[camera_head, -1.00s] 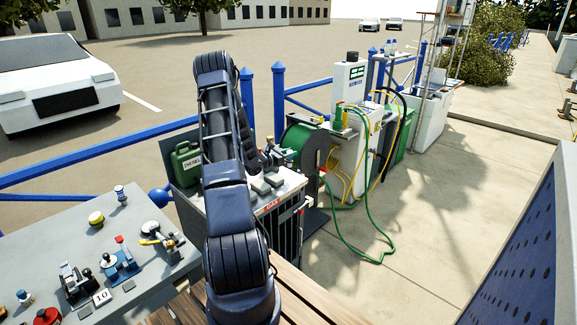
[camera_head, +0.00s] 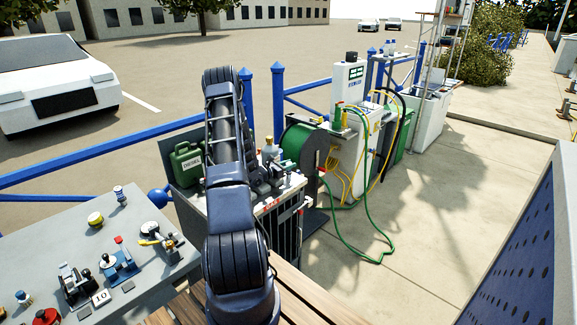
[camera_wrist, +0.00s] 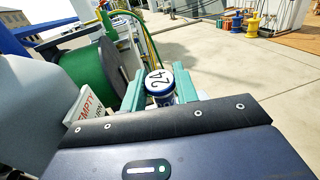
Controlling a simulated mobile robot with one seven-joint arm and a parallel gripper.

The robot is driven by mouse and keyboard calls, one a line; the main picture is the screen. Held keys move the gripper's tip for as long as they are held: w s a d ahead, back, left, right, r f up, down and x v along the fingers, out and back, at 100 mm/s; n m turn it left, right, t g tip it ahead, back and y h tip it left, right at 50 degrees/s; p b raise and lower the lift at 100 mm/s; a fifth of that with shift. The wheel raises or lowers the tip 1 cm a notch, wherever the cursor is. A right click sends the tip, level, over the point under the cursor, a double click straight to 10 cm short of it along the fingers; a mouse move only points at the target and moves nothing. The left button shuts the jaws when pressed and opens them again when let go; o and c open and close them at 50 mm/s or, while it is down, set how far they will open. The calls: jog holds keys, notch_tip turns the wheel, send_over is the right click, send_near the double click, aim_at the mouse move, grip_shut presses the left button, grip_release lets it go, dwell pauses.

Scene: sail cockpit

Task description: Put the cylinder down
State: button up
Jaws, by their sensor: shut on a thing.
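The cylinder (camera_wrist: 159,78) shows in the wrist view, with a round white top marked "24" and a dark blue rim. My gripper (camera_wrist: 160,90) is shut on it, with one teal finger on each side. The cylinder's lower part is hidden, so I cannot tell whether it touches a surface. The gripper's fingers and the cylinder cannot be made out clearly there.
A green hose reel (camera_head: 299,145) stands behind the cabinet, and a green fuel can (camera_head: 186,164) to its left. A red-and-white "EMPTY" sign (camera_wrist: 86,112) is left of my gripper. A grey bench (camera_head: 142,232) holds several fittings. Open paving lies to the right.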

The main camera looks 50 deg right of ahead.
jog(key=o, duration=1)
jog(key=shift+o, duration=0.2)
jog(key=shift+r, duration=0.1)
jog(key=a, duration=0.2)
jog(key=w+a, duration=0.1)
jog(key=a, duration=0.1)
jog(key=shift+a, duration=0.25)
jog(key=s+a+r+m+g+y, duration=0.1)
jog(key=a+r+m+y, duration=0.15)
jog(key=a+r, duration=0.45)
jog(key=s+a+r+m+g+y, duration=0.1)
jog(key=a+r+m, duration=0.3)
jog(key=r, duration=0.8)
jog(key=s+a+r+m+y, duration=0.2)
jog(key=a+r+m+y, duration=0.15)
jog(key=a+r, duration=0.55)
jog(key=s+a+r+m+t+y, duration=0.2)
jog(key=s+a, duration=0.3)
jog(key=a, duration=0.7)
jog(key=s+a+r+m+t+y, duration=0.2)
jog(key=s+a+r+t+y, duration=0.1)
jog(key=a, duration=1)
jog(key=s+a+r+m+t+y, duration=0.1)
jog(key=s+a+r+t+y, duration=0.2)
jog(key=a, duration=1)
jog(key=s+t+y, duration=0.2)
jog(key=s, duration=0.2)
jog(key=shift+a+m+y, duration=0.25)
jog(key=shift+m+y, duration=0.05)
jog(key=shift+m, duration=0.1)
